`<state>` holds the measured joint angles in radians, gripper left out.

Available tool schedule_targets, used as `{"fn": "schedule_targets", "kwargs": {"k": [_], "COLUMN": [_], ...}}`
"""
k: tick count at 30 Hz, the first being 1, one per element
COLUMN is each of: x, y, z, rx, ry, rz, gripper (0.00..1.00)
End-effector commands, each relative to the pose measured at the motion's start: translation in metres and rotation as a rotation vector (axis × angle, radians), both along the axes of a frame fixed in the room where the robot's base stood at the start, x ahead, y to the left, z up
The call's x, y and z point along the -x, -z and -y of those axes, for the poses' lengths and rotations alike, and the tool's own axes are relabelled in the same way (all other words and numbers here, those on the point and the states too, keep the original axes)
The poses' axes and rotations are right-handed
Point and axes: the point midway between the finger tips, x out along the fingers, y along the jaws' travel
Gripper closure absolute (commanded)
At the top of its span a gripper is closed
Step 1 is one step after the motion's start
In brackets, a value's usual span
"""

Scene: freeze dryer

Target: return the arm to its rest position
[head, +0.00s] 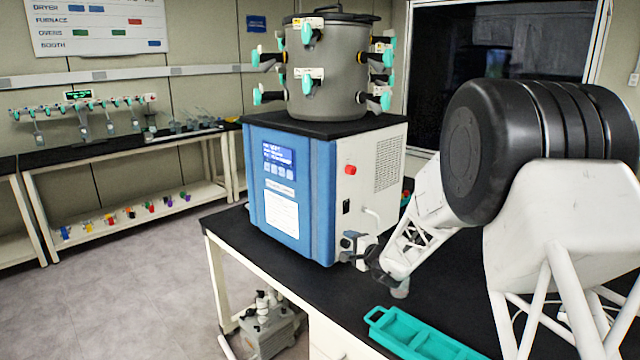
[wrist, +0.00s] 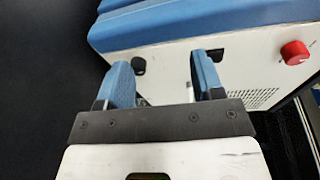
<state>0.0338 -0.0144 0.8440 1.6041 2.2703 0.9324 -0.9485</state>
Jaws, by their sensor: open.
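My gripper (wrist: 163,72) shows in the wrist view as two blue fingers set well apart. It is open, and I see nothing clamped between them. In the head view my arm reaches down from the right, and its end (head: 366,262) is low by the right side of the freeze dryer (head: 290,200). The fingers are too small to make out there. In the wrist view the fingers point at the dryer's white side panel (wrist: 235,62); I cannot tell whether they touch it.
A teal rack (head: 420,338) lies on the black bench at the front. A pump (head: 268,325) sits on the floor.

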Motion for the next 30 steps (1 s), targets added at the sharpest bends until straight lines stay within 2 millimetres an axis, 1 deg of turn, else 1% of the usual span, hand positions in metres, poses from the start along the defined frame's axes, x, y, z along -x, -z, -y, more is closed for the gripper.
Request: {"fn": "schedule_targets", "kwargs": {"k": [1, 6, 11, 15, 17, 18, 23, 24, 29, 30], "x": [0.013, 0.059, 0.108, 0.154, 0.174, 0.187, 0.242, 0.256, 0.310, 0.324], "y": [-0.017, -0.057, -0.087, -0.109, -0.117, -0.120, -0.136, -0.139, -0.148, -0.149], "z": [-0.006, -0.025, -0.037, -0.044, -0.045, -0.046, -0.044, -0.043, -0.035, -0.032], "rx": [0.020, 0.097, 0.183, 0.268, 0.307, 0.335, 0.451, 0.481, 0.612, 0.645], "ry": [-0.041, -0.184, -0.307, -0.403, -0.440, -0.466, -0.552, -0.572, -0.637, -0.650], "rz": [0.001, -0.020, -0.048, -0.077, -0.092, -0.102, -0.144, -0.155, -0.201, -0.214], "gripper": [0.39, 0.39, 0.39, 0.39, 0.39, 0.39, 0.39, 0.39, 0.39, 0.39]}}
